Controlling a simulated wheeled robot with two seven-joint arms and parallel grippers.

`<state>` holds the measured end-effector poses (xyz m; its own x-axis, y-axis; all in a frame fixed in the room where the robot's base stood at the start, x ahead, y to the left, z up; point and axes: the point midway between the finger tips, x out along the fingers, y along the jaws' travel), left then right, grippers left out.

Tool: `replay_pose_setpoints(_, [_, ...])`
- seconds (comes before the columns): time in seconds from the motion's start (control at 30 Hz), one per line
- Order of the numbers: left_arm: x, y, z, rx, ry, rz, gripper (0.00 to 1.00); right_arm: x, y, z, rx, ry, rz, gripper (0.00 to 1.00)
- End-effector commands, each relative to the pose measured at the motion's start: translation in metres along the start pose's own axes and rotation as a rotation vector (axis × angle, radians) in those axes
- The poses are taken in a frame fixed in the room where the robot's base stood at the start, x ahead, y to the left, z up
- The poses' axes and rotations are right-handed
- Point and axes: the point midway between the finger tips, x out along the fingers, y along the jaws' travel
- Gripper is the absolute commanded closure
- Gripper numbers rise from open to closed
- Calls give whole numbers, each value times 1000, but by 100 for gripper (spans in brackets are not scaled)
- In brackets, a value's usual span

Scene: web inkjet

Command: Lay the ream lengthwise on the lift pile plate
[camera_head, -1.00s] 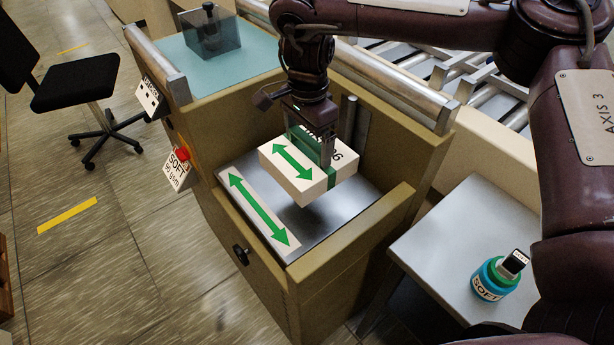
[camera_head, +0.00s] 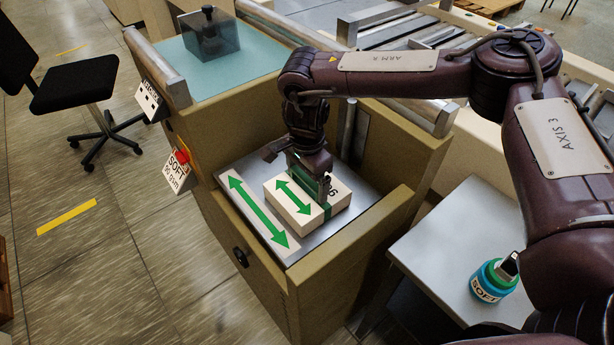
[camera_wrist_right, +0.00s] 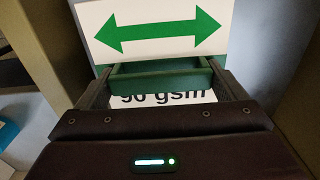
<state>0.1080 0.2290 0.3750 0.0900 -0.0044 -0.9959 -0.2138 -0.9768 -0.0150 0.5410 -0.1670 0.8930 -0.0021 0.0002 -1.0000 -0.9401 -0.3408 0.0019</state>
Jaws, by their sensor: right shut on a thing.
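The ream (camera_head: 290,208) is a white block with a green double arrow on top, a green band and black print. It is at the lift pile plate (camera_head: 340,225), a grey metal plate inside the tan machine, and appears to rest on it. The ream's arrow runs about parallel to the long green arrow on the plate's left strip (camera_head: 238,190). My right gripper (camera_head: 322,190) is over the ream and shut on it at the green band. My left gripper is not in view.
Tan walls (camera_head: 370,230) surround the plate. A sign and red button (camera_head: 182,157) are on the machine's left side. A black chair (camera_head: 75,85) stands at the far left.

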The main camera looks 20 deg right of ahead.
Motion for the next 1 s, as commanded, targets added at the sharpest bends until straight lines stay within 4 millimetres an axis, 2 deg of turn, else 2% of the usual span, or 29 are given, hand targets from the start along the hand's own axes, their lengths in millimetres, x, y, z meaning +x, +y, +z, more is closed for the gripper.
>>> replay_pose_setpoints(0.2, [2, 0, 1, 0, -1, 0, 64, 2, -1, 0, 0, 0, -3, 80])
replay_pose_setpoints(0.23, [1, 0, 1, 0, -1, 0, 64, 2, 0, 0, 0, 0, 0, 5])
replay_pose_setpoints(0.27, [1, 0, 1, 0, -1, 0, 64, 2, 0, 0, 0, 0, 0, 1])
replay_pose_setpoints(0.47, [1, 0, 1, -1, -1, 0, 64, 2, 0, 0, 0, 0, 0, 0])
replay_pose_setpoints(0.63, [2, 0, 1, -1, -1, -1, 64, -8, -1, 0, 0, 0, -2, 0])
replay_pose_setpoints(0.77, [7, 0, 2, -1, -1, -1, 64, -31, -2, -1, 1, 0, -6, 0])
replay_pose_setpoints(1.0, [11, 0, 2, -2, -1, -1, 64, -86, -1, 0, -2, 2, -6, 0])
